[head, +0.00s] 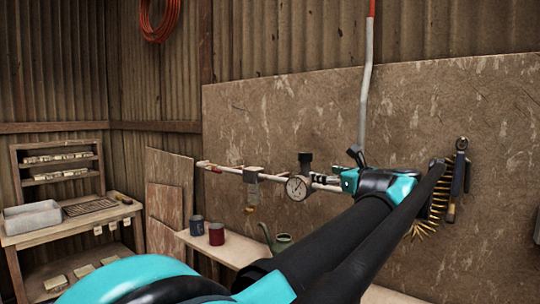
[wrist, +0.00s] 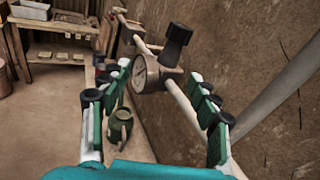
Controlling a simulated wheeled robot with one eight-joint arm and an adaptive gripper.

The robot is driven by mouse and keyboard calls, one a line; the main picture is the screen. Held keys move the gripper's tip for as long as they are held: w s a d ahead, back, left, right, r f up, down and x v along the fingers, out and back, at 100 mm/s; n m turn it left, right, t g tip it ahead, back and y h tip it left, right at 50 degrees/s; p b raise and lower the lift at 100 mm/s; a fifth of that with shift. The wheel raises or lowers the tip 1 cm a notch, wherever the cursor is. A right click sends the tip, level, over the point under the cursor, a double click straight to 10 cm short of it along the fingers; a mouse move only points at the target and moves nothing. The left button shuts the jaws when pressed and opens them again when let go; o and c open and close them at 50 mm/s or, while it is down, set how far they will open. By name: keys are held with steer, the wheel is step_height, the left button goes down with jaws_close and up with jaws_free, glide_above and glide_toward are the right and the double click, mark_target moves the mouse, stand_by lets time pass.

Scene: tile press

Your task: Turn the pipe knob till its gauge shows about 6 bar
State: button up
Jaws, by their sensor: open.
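The pipe knob (head: 305,160) is black and stands up from the pale pipe along the wall board; it also shows in the wrist view (wrist: 176,42). The round white-faced gauge (head: 298,188) sits just below it, and in the wrist view the gauge (wrist: 142,74) is seen from an angle. Its needle is too small to read surely. My gripper (head: 322,183) is open beside the gauge, at its right in the head view. In the wrist view my gripper (wrist: 160,74) has its fingers spread left and right, with gauge and knob beyond and between them. It holds nothing.
The pipe (wrist: 182,102) runs between my fingers. Below are a narrow shelf (head: 229,247), a green jug (head: 281,242) and two mugs, one red (head: 216,234). A pale vertical pipe (head: 366,100) and hanging tools (head: 452,185) are at right. A workbench (head: 60,233) stands left.

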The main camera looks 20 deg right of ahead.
mark_target(309, 154)
step_height(309, 154, up, 4)
steer(key=d+m+t, duration=0.1)
steer(key=d+m, duration=0.1)
steer(key=shift+h, duration=0.4)
steer(key=w, duration=0.5)
steer(key=w+a, duration=0.1)
steer(key=w, duration=0.4)
steer(key=w+a, duration=0.1)
steer(key=w, duration=0.5)
steer(key=shift+w+a+f, duration=0.1)
steer(key=shift+f, duration=0.05)
steer(key=c, duration=1.2)
